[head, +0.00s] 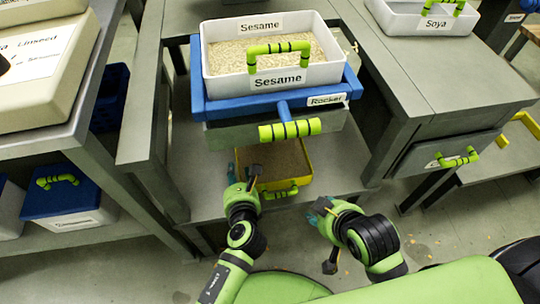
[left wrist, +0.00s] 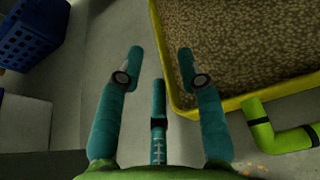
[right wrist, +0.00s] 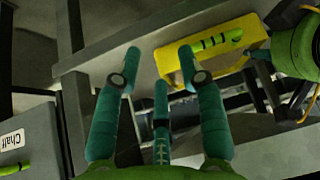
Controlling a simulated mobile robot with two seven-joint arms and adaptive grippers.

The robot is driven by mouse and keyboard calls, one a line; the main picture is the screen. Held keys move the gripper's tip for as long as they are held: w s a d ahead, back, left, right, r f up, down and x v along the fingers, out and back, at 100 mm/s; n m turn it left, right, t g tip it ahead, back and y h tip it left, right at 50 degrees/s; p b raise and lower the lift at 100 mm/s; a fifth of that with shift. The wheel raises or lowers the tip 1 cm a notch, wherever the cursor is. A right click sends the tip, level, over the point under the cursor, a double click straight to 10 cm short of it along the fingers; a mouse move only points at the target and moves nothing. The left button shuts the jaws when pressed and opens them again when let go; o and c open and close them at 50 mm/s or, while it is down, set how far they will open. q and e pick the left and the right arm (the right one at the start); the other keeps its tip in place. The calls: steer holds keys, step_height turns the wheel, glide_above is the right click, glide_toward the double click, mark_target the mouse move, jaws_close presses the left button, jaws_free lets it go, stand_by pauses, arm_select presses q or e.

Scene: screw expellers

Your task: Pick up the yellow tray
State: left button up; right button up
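The yellow tray (head: 310,166), filled with brown grains, sits on a grey shelf below the blue tray; its green handle (head: 280,193) faces me. My left gripper (head: 244,173) is open at the tray's left side. In the left wrist view, the yellow wall (left wrist: 160,50) passes between its spread fingers, one over the grain side and the others outside; contact cannot be told. My right gripper (head: 318,207) is open and empty, right of the tray and apart from it. The right wrist view shows the tray's yellow front (right wrist: 172,68) beyond its fingers.
Above the yellow tray are a white Sesame bin (head: 330,72) and a blue Rocker tray (head: 352,82) with a green handle (head: 290,129). Grey table legs flank the space. A blue crate (head: 108,98) stands left.

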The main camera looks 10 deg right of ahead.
arm_select(q)
steer(key=b+x, duration=0.1)
steer(key=x, duration=0.3)
steer(key=shift+f+b, duration=0.1)
steer(key=shift+b, duration=0.3)
steer(key=shift+w, duration=0.1)
jaws_close()
steer(key=shift+d, duration=0.1)
arm_select(e)
steer(key=w+a+r+t+y, duration=0.2)
steer(key=w+a+r+t, duration=0.2)
steer(key=w+r+t, duration=0.2)
step_height(320, 180, up, 3)
steer(key=shift+w+a+r+n+t, duration=0.1)
steer(key=shift+w+a+n+t, duration=0.25)
steer(key=shift+w, duration=0.65)
